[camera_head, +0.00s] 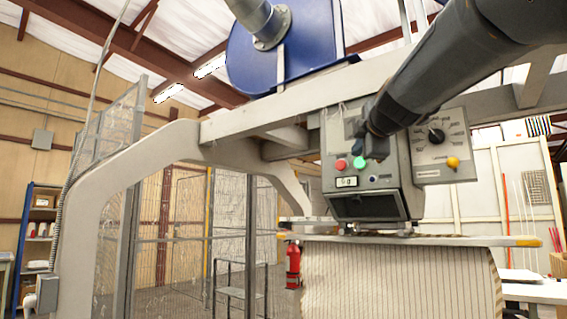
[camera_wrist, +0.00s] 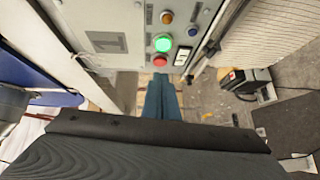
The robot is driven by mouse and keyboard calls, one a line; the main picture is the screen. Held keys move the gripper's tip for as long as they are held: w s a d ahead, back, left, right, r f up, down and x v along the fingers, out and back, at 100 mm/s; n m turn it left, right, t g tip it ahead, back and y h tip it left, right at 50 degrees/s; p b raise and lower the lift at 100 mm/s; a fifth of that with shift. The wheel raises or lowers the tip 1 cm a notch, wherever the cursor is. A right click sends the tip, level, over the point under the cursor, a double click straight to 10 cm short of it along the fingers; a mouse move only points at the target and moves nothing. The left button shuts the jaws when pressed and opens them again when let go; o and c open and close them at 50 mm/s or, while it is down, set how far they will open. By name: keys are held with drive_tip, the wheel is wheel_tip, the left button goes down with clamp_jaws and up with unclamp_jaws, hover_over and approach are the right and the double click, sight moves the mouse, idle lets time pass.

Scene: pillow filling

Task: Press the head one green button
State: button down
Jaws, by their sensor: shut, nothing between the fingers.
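The green button (camera_head: 359,162) is on the front of a grey control box (camera_head: 334,137), just right of a red button (camera_head: 341,166). In the wrist view the green button (camera_wrist: 163,43) looks brightly lit, with the red button (camera_wrist: 160,60) next to it. My gripper (camera_head: 364,140) is in front of the box, a little above the green button in the head view. In the wrist view its teal fingers (camera_wrist: 160,80) are together and empty, with the tips close to the red button. I cannot tell the exact gap between tips and panel.
An orange button (camera_wrist: 167,17) and a blue button (camera_wrist: 193,32) are on the same panel. A dial box (camera_head: 440,150) with a yellow knob is to the right. A striped fabric sheet (camera_head: 400,280) hangs below. A beige frame (camera_head: 100,200) and wire fencing stand at the left.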

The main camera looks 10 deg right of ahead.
drive_tip(key=p, duration=0.2)
approach(355, 163)
drive_tip(key=w+a, duration=0.2)
drive_tip(key=w, duration=0.1)
drive_tip(key=shift+w+d+f+b, duration=0.1)
drive_tip(key=shift+w+d+b, duration=0.15)
drive_tip(key=shift+w+d, duration=0.4)
drive_tip(key=shift+w+d+f+b, duration=0.1)
drive_tip(key=shift+w+d+b, duration=0.25)
drive_tip(key=shift+d, duration=0.5)
